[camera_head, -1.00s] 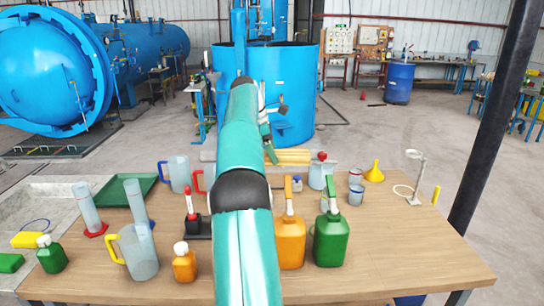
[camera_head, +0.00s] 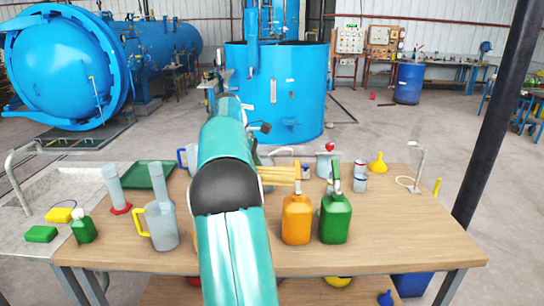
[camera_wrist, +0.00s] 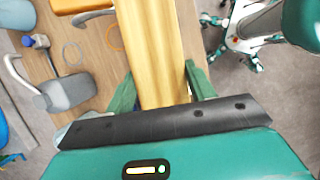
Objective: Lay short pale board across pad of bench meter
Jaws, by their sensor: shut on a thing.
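The short pale board (camera_wrist: 155,50) is between the two green fingers of my gripper (camera_wrist: 160,88) in the wrist view. It runs lengthwise away from the palm, with floor and tabletop below it. In the head view, pale wood (camera_head: 280,174) sticks out to the right from behind my arm, above the table's middle. My gripper is hidden there behind the arm. I cannot pick out the bench meter or its pad with certainty; my arm covers the table's centre left.
Orange (camera_head: 297,220) and green (camera_head: 335,218) jugs stand close right of my arm on the table (camera_head: 400,235). A clear jug (camera_head: 161,226) stands left. A thin stand (camera_head: 418,168) and yellow funnel (camera_head: 378,162) are at the right. The table's front right is clear.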

